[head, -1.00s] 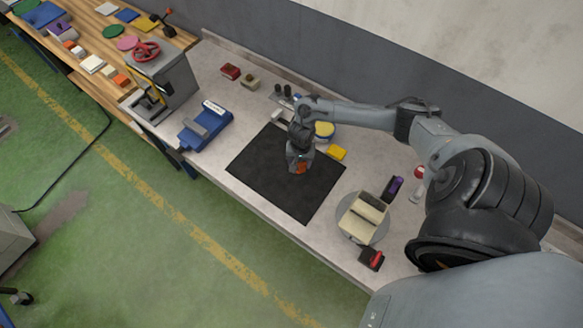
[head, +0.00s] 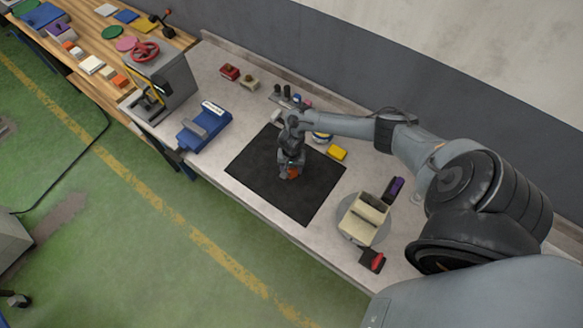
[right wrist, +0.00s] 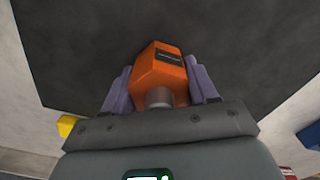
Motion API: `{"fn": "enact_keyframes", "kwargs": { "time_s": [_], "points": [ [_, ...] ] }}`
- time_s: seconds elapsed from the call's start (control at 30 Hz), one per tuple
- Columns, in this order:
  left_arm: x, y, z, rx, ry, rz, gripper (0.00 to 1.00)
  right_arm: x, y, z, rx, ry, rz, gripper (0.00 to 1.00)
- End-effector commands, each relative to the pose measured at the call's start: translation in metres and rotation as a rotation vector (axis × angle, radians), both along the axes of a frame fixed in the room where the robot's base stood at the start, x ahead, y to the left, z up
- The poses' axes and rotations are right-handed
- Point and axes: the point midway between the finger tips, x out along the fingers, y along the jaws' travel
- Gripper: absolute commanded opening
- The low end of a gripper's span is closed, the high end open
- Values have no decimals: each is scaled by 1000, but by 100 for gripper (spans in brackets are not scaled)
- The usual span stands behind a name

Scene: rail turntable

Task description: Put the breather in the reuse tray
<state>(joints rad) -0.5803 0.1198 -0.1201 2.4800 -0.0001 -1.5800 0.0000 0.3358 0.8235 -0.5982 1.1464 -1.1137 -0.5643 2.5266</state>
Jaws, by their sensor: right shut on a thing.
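The orange breather (right wrist: 162,75), a blocky body with a grey metal stub, sits between the two fingers of my right gripper (right wrist: 160,88). In the head view the right gripper (head: 289,172) is shut on it over the black mat (head: 260,185); only a bit of orange (head: 293,173) shows under the fingers. I cannot tell whether the breather touches the mat. A blue tray-like box (head: 196,137) with a white label and a grey bar lies left of the mat. The label is too small to read, so I cannot tell if this is the reuse tray. My left gripper is not in view.
A cream divided holder (head: 353,229) stands on a round grey plate (head: 382,233) right of the mat. Near it are a red-and-black block (head: 372,259) and a purple-and-black piece (head: 395,187). A yellow block (head: 337,152) lies behind the mat. A grey press (head: 170,85) stands at left.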

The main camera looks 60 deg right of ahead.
Motion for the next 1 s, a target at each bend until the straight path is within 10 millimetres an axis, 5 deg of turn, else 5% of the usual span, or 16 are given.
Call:
{"fn": "enact_keyframes", "kwargs": {
  "time_s": [0.17,0.2,0.33,0.73,1.0],
  "points": [
    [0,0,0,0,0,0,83,0,0,-3,0,1,-1,22],
    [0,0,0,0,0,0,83,0,0,-2,0,1,-1,64],
    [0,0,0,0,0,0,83,0,0,-2,0,1,0,83],
    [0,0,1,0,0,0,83,0,0,4,0,-1,1,83],
    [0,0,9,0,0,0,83,1,0,43,0,-3,2,83]
  ]
}}
